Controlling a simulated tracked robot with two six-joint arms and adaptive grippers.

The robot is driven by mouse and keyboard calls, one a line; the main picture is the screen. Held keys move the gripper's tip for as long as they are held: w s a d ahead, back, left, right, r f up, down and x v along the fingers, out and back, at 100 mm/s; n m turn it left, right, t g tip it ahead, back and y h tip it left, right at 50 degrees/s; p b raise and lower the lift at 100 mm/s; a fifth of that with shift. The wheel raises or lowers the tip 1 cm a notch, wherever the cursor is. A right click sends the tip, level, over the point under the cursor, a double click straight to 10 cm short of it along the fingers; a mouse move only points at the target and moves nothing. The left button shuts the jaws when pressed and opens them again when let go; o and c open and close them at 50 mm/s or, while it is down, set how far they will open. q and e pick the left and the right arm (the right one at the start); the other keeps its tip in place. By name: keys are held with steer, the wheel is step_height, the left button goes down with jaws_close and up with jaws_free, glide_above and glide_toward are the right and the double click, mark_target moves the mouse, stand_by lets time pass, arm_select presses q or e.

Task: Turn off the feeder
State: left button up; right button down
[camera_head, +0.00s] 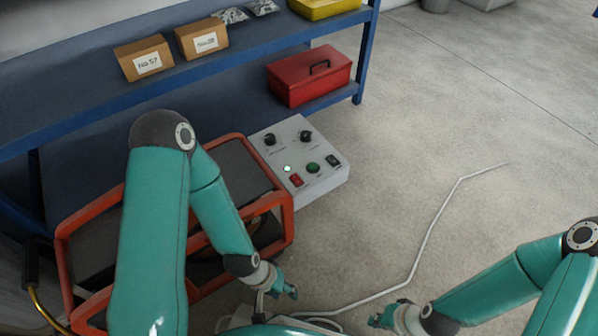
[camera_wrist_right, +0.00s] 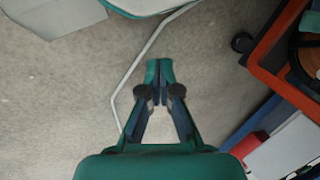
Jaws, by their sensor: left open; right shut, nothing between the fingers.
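The feeder (camera_head: 284,212) is an orange-framed machine at the left in the head view. A light grey control box (camera_head: 331,180) sits at its far right end. The box's top carries two black knobs, a lit green lamp (camera_head: 287,169), a red switch (camera_head: 297,181), a round green button (camera_head: 313,168) and a black switch (camera_head: 333,160). My left gripper (camera_head: 284,289) is open and empty, below the box in the picture and apart from it. My right gripper (camera_head: 377,319) is shut and empty, low over the floor; its closed fingertips show in the right wrist view (camera_wrist_right: 160,66).
A blue shelf (camera_head: 255,44) behind holds cardboard boxes (camera_head: 144,58), a red toolbox (camera_head: 309,77) and a yellow case (camera_head: 325,8). A pale cable (camera_head: 430,235) runs across the concrete floor. Floor to the right of the control box is otherwise clear.

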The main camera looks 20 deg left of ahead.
arm_select(q)
steer(key=shift+o, duration=1)
step_height(320, 180, up, 2)
steer(key=shift+d+r+p, duration=0.1)
steer(key=shift+r+p, duration=0.1)
steer(key=shift+p, duration=0.95)
arm_select(e)
steer(key=w+a+r+n+t+y, duration=0.1)
steer(key=w+a+r+n+t, duration=0.1)
steer(key=w+a+r+n, duration=0.25)
steer(key=w+a+r+n+t, duration=0.1)
steer(key=w+a+r, duration=0.35)
steer(key=w, duration=0.35)
arm_select(q)
steer(key=shift+r+p, duration=0.9)
arm_select(e)
steer(key=w+a+r+n+t+y, duration=0.1)
steer(key=w+a+r+n, duration=0.2)
steer(key=a+r, duration=0.3)
steer(key=w+a+r+n+t+y, duration=0.1)
steer(key=w+a+r+n+y, duration=0.1)
steer(key=w+a+r+n, duration=0.2)
step_height(320, 180, up, 7)
steer(key=w+a, duration=0.1)
steer(key=a, duration=0.2)
steer(key=shift+w+f+t, duration=0.15)
steer(key=shift+t, duration=0.25)
